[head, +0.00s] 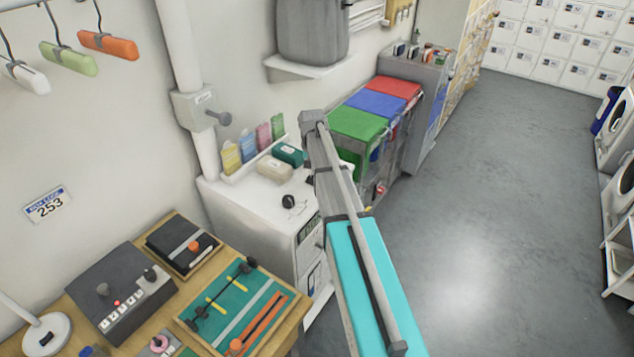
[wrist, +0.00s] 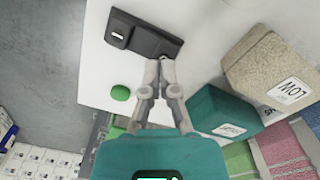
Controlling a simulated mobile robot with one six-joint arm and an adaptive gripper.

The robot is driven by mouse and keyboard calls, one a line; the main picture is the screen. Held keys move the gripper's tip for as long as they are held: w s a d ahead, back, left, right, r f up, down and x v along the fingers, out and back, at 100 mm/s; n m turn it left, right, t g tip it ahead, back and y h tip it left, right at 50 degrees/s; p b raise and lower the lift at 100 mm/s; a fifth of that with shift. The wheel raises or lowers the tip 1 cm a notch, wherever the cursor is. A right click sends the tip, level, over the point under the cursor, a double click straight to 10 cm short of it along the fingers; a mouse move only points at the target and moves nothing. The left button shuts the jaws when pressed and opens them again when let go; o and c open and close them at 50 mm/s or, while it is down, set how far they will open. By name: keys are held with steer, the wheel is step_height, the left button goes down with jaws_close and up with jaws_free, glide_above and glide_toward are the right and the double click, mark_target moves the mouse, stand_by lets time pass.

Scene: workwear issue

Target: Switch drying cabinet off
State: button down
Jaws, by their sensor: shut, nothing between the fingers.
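In the wrist view a dark grey switch plate (wrist: 143,36) with a small raised black part, marked in white, lies on a white top. A round green button or lamp (wrist: 120,93) sits beside it. My gripper (wrist: 159,66) is shut and empty, with its fingertips at the plate's lower edge; I cannot tell whether they touch it. In the head view the white cabinet (head: 250,203) stands left of my arm, with a small display (head: 307,228) on its front. My gripper is hidden behind my arm there.
A beige box (wrist: 265,65) labelled LOW and a teal box (wrist: 214,110) stand close right of my gripper. Coloured cards (head: 248,145) stand by the wall. A wooden bench (head: 125,345) with panels is at front left. The grey floor (head: 480,200) at right is open.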

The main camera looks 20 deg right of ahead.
mark_target(312, 177)
steer(key=shift+f+b, duration=0.95)
steer(key=shift+f, duration=0.05)
stand_by(0.8)
steer(key=shift+r, duration=0.15)
steer(key=shift+r+p, duration=3.45)
steer(key=shift+p, duration=0.1)
steer(key=s+a+n, duration=0.2)
steer(key=s+a, duration=0.6)
steer(key=s, duration=0.4)
steer(key=s+a+n, duration=0.3)
steer(key=s+a, duration=0.5)
steer(key=s, duration=0.5)
steer(key=shift+s+a, duration=0.25)
